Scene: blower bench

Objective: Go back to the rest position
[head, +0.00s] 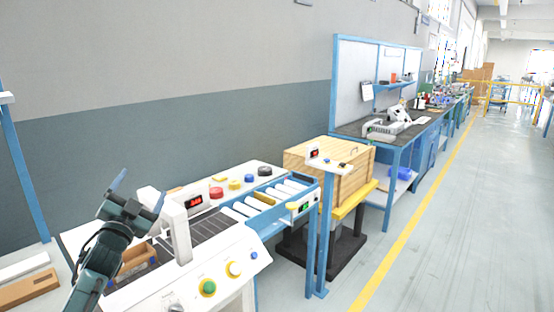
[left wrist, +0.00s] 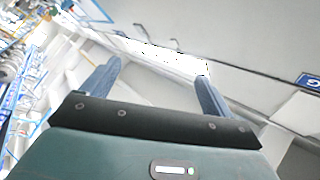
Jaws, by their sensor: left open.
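My left gripper (head: 139,190) is raised at the lower left of the head view, beside the white machine with buttons. Its two blue fingers stand apart with nothing between them. In the left wrist view the open fingers (left wrist: 158,85) point toward the ceiling and upper wall, and the gap is empty. My right gripper is in neither view.
A white button panel (head: 225,275) and a roller conveyor (head: 268,200) stand close to the gripper. A wooden crate (head: 345,185) stands on a yellow-topped stand behind. Blue workbenches (head: 400,150) line the wall. The floor (head: 450,230) at the right is clear.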

